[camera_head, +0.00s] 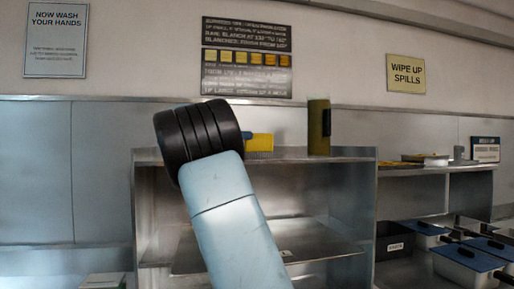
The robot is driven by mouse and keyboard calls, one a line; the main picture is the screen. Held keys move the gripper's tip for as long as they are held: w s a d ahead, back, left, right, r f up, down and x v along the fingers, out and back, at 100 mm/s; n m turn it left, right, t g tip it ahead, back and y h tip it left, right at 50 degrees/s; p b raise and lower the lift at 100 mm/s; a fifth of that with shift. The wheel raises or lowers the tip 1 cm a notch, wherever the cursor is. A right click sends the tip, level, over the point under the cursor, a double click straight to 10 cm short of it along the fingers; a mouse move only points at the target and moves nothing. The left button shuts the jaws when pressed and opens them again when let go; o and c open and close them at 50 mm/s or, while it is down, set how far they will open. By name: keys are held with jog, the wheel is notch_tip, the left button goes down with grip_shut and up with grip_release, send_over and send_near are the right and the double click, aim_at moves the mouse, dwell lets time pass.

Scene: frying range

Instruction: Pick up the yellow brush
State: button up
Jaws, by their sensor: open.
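The yellow brush (260,143) lies on the top of the steel shelf unit (345,152), near its middle. Its bristles point down, and a small blue part shows at its left end. My arm, light blue with a black ribbed joint, rises in front of the shelf and covers the area just left of the brush. I cannot tell whether the arm hides part of the brush. My gripper is not visible.
A tall olive-green container (319,127) stands right of the brush on the same top. A lower shelf (320,240) looks mostly bare. At right are a side shelf with yellow items (400,164) and several blue-lidded pans (470,258).

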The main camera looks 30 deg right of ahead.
aim_at(259, 137)
jog(key=shift+f+x, duration=0.1)
jog(key=shift+x, duration=1.35)
jog(key=shift+f+x, duration=0.15)
jog(key=shift+x, duration=1.35)
jog(key=shift+s+a, duration=0.1)
jog(key=shift+c, duration=0.4)
grip_shut()
